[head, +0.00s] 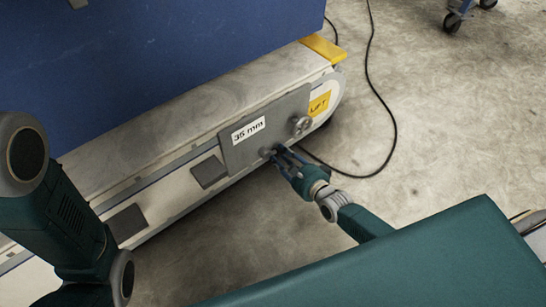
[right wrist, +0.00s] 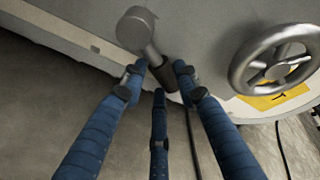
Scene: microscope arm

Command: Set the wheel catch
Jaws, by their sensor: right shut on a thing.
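The grey handwheel (head: 301,125) is on the side plate of the machine base, and it shows large at the right in the right wrist view (right wrist: 238,72). Left of it is a small lever, seemingly the wheel catch, with a grey metal hub (right wrist: 134,28) and a dark grip (right wrist: 166,77). My right gripper (head: 280,160) is at this lever, below and left of the handwheel. In the right wrist view its blue fingers (right wrist: 160,80) are shut around the dark grip. The lever's exact setting cannot be told. My left arm shows at the left, but its gripper is out of view.
The grey plate (head: 237,155) carries a "35 mm" label (head: 249,130). A yellow "LIFT" label (head: 319,104) is near the rounded end. A black cable (head: 394,120) lies on the floor. A blue cabinet (head: 150,60) stands above the base. The floor at right is mostly free.

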